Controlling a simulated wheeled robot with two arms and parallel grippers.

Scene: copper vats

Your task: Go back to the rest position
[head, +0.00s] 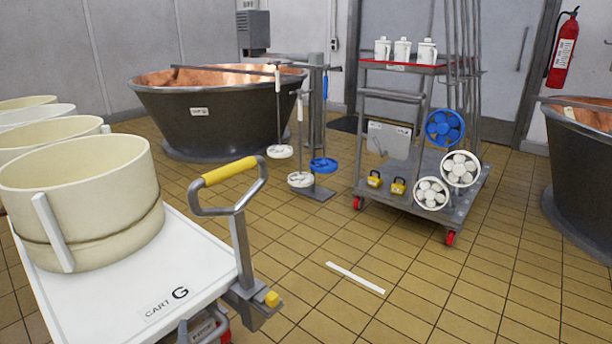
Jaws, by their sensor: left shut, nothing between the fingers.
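My right gripper is not in view.
The white cart marked G (180,303) bears several cream tubs (85,190); its yellow-gripped handle (230,171) rises at its end. Copper vats stand at the back (215,115) and right edge (582,165). A grey trolley (420,180) stands behind open tiled floor (420,300).

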